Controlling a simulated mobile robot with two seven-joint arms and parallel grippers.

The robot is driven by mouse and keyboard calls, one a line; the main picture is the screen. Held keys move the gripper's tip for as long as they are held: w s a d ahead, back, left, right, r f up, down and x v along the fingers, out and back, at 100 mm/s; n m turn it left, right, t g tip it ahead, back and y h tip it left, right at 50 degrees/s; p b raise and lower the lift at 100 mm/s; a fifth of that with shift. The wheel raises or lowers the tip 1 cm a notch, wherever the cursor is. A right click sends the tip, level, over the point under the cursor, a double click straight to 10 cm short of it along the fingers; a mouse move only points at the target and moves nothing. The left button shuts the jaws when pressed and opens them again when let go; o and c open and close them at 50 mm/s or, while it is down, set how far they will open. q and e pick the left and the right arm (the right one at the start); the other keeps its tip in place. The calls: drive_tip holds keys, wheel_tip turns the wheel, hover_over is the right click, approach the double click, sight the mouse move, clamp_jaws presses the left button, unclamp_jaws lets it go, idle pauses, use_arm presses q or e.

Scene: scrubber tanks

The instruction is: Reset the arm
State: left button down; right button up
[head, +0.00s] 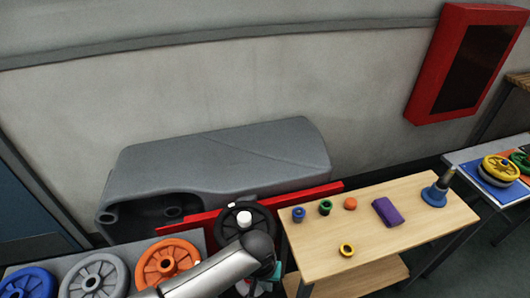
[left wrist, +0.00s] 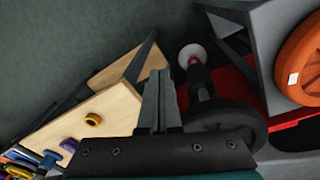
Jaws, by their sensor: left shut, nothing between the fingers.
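My left arm (head: 215,272) comes in from the bottom of the head view, a silver link ending in a dark joint in front of the red machine and beside the wooden table. The gripper's fingers are mostly hidden there below the joint. In the left wrist view my left gripper (left wrist: 158,85) is shut and empty, its fingers side by side above the floor near the table's edge. It holds no wheel or small part. My right gripper is not in view.
A wooden table (head: 380,244) bears small coloured rings, a purple block (head: 387,211) and a blue-based cone. A black wheel (head: 232,220) sits by the red bar (head: 320,192). Orange (head: 168,262), grey and blue wheels stand left. A grey tank cover (head: 220,160) lies behind.

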use_arm(q)
drive_tip(key=s+a+f+n+t+b, duration=0.1)
drive_tip(key=s+a+f+b, duration=0.25)
drive_tip(key=f, duration=0.65)
drive_tip(key=s+a+f+b, duration=0.25)
drive_tip(key=a+f, duration=0.25)
drive_tip(key=f, duration=0.5)
drive_tip(key=s+a+f+b, duration=0.1)
drive_tip(key=s+a+f, duration=0.2)
drive_tip(key=s, duration=0.4)
drive_tip(key=s+a+f+b, duration=0.2)
drive_tip(key=s+a+f, duration=0.2)
drive_tip(key=s+f, duration=0.2)
drive_tip(key=s+a+f+m+y+b, duration=0.1)
drive_tip(key=s+f, duration=0.4)
drive_tip(key=s, duration=0.5)
drive_tip(key=a+b, duration=0.1)
drive_tip(key=a, duration=0.1)
drive_tip(key=shift+s+a, duration=0.15)
drive_tip(key=shift+a, duration=0.25)
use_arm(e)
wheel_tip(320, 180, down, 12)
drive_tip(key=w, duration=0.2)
